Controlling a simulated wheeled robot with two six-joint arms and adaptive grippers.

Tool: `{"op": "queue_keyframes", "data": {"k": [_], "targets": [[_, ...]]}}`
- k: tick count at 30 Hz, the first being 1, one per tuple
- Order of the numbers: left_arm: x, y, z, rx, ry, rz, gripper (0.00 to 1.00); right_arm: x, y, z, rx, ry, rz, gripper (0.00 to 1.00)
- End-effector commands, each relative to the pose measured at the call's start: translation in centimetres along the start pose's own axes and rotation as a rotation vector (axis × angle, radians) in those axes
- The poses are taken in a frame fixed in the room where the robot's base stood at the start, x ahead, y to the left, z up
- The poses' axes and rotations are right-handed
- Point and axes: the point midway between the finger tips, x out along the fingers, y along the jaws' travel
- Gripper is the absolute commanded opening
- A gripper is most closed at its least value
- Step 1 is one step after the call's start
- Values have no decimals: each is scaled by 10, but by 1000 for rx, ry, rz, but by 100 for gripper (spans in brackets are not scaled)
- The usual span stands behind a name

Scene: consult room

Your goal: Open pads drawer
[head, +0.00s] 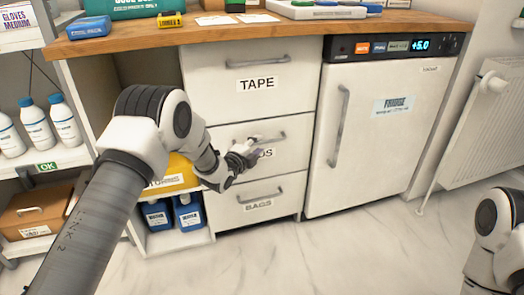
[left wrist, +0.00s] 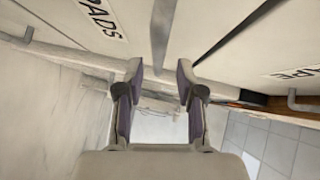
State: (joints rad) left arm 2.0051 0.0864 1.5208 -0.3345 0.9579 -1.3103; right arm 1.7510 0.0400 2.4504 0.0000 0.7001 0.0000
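The pads drawer (head: 222,140) is the middle white front in the stack of three, and it looks shut and flush in the head view. Its label is partly covered by my gripper; the word PADS (left wrist: 101,19) shows in the left wrist view. Its grey bar handle (head: 268,138) also shows in the left wrist view (left wrist: 160,32). My left gripper (head: 250,150) is at this handle. In the left wrist view its two fingers (left wrist: 160,72) are apart, one on each side of the bar, with gaps visible. My right gripper is out of view.
The tape drawer (head: 285,105) is above and the bags drawer (head: 283,203) below. The fridge (head: 372,140) stands to the right, under the wooden worktop (head: 300,27). Open shelves with bottles (head: 37,125) are at the left. The marble floor (head: 320,255) in front is clear.

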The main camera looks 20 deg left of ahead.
Motion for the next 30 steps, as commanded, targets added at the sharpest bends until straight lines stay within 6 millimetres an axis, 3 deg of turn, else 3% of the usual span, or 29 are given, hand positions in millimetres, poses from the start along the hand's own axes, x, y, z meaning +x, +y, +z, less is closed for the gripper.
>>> {"op": "queue_keyframes", "data": {"k": [1,6,14,17,18,30], "targets": [[11,5,0,2,1,-1,37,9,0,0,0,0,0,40],[33,3,0,0,0,0,37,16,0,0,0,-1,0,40],[37,2,0,-3,-1,3,37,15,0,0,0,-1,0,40],[36,2,0,-3,-1,3,5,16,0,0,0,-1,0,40],[36,2,0,-3,-1,3,0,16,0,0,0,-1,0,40],[36,2,-1,-3,-1,5,0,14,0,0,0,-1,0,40]]}}
